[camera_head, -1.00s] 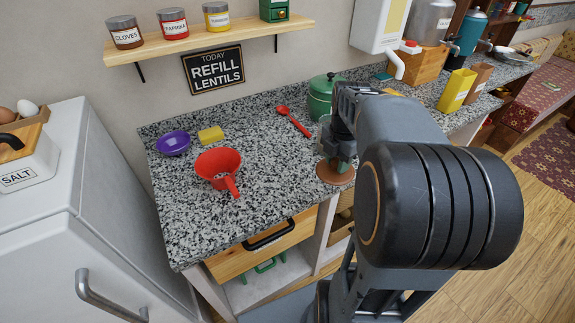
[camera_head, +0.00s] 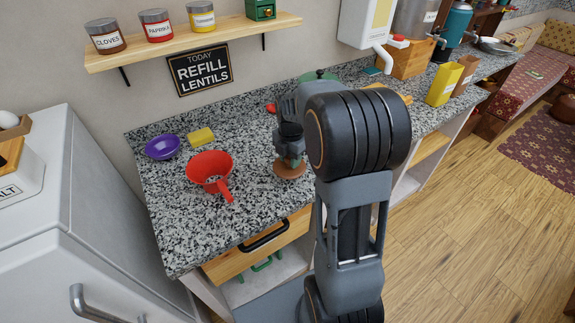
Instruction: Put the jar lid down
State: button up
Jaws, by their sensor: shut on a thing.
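My gripper (camera_head: 290,153) points down over the granite counter (camera_head: 180,215), right of the red funnel. It is shut on the jar lid (camera_head: 290,170), a flat copper-brown disc lying roughly level under the fingers. I cannot tell whether the lid touches the counter or hangs just above it. My arm hides the area behind and right of the gripper, and no open jar can be made out there. The top of a green lidded pot (camera_head: 318,76) shows behind the arm.
A red funnel (camera_head: 208,167), purple bowl (camera_head: 163,147) and yellow sponge (camera_head: 201,137) lie left of the gripper. Yellow box (camera_head: 444,85) stands at right. Counter in front of the funnel is clear.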

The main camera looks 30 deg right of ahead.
aim_at(287, 165)
jog(key=shift+w+a+f, duration=0.2)
jog(key=shift+w+f, duration=0.05)
jog(key=shift+f, duration=0.1)
jog(key=shift+w+a+f, duration=0.1)
jog(key=shift+w+f, duration=0.05)
jog(key=shift+f, duration=0.8)
jog(key=shift+w+f, duration=0.1)
jog(key=shift+f, duration=0.8)
